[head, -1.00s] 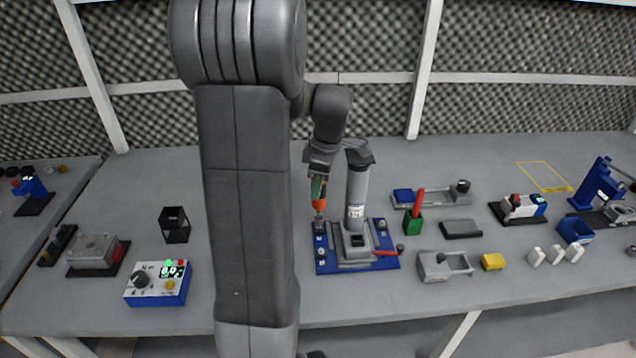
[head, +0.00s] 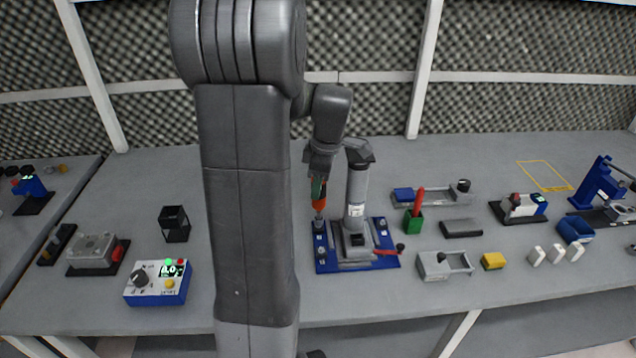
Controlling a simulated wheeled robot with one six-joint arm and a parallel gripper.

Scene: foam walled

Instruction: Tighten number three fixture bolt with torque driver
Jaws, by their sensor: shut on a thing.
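An orange and green torque driver (head: 319,198) stands upright, tip down, at the left rear of the blue fixture plate (head: 328,266). My gripper (head: 319,178) is shut on the driver's upper part. The driver's tip is at the rear left bolt (head: 319,226); I cannot tell whether it is seated on it. Another bolt (head: 320,252) shows at the plate's front left, and one more (head: 382,225) at the rear right. Bolt numbers are too small to read. A grey column press (head: 357,195) with a red lever stands on the plate, just right of the driver.
A torque tester box (head: 158,288) with a lit display, a black open holder (head: 175,223) and a grey block unit (head: 95,252) stand left. My arm hides the bench's middle left.

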